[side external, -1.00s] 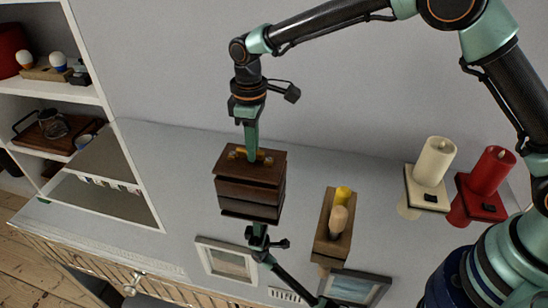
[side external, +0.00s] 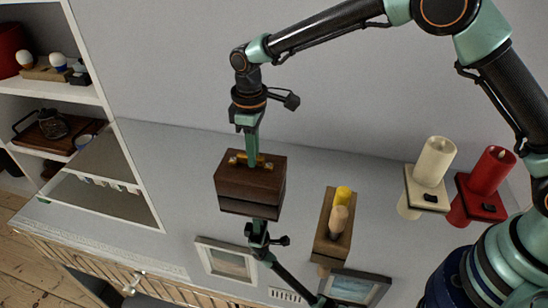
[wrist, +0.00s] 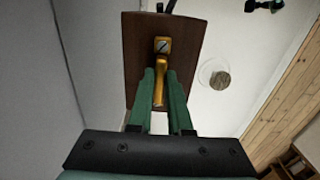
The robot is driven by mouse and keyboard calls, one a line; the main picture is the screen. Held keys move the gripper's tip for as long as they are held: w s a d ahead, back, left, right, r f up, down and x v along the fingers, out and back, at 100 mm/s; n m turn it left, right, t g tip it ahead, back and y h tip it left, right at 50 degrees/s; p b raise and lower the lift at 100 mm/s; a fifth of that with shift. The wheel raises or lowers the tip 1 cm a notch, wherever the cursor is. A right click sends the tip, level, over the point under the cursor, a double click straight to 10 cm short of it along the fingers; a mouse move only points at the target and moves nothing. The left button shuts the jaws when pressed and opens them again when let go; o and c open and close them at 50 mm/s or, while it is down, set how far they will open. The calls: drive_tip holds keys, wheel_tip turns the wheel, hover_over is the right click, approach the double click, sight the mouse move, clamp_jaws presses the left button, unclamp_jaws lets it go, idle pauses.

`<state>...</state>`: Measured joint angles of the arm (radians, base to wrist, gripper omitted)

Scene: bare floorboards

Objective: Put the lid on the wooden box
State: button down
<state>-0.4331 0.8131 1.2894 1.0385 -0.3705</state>
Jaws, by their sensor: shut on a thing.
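The dark brown wooden box (side external: 248,203) stands on the grey surface, left of centre in the side view. Its brown lid (side external: 228,168) has a gold handle (side external: 238,157) on top. The lid appears to lie on the box, with no clear gap at the front; whether it sits fully flush I cannot tell. My gripper (side external: 252,161) is above the lid and shut on its handle. In the wrist view the green fingers flank the gold handle (wrist: 159,92) over the brown lid (wrist: 134,48). The inside of the box is hidden.
A wooden block holder (side external: 323,243) with a yellow and a tan piece stands right of the box. A cream candle (side external: 434,162) and a red candle (side external: 491,172) are further right. White shelves (side external: 50,90) stand at left. The grey surface behind the box is clear.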

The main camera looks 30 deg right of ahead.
drive_tip(key=c, duration=0.8)
unclamp_jaws()
drive_tip(key=shift+o, duration=0.2)
drive_tip(key=shift+r, duration=3.5)
drive_tip(key=shift+r, duration=0.1)
drive_tip(key=s+d+r+m+t, duration=0.2)
drive_tip(key=s+d+r, duration=0.2)
drive_tip(key=d+r, duration=0.25)
drive_tip(key=s+d+r+m+t, duration=0.1)
drive_tip(key=s+d+r+m, duration=0.3)
drive_tip(key=d, duration=0.3)
drive_tip(key=s+d+m+t, duration=0.2)
drive_tip(key=s+d+m, duration=0.1)
drive_tip(key=s+d, duration=0.5)
drive_tip(key=shift+s+f+t, duration=0.2)
drive_tip(key=shift+s+t, duration=0.1)
drive_tip(key=shift+s, duration=0.9)
